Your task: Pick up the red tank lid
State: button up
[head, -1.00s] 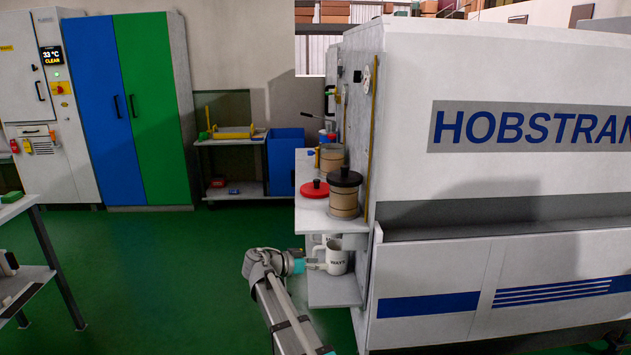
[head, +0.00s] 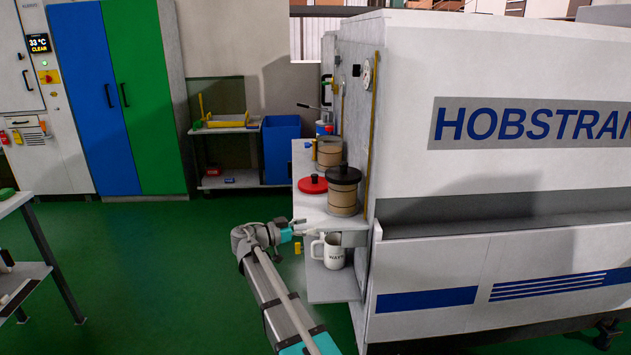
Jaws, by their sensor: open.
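The red tank lid (head: 312,186) is a flat red disc with a dark knob. It lies on the upper shelf (head: 308,207) at the side of the white machine, left of a tan tank with a black lid (head: 344,175). Behind it stands another tan tank (head: 329,153) that shows no red lid on it. My gripper (head: 299,228) is at the left front edge of the upper shelf, lower in the picture than the red lid and apart from it. It is open and holds nothing that I can see; its fingertips are small and hard to make out.
A white mug (head: 334,255) stands on the lower shelf (head: 333,288), just right of and below my gripper. The white machine body (head: 460,180) closes off the right side. A blue bin (head: 281,150) and a cart (head: 228,182) stand behind.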

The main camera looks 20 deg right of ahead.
aim_at(314, 184)
jog(key=i, duration=0.85)
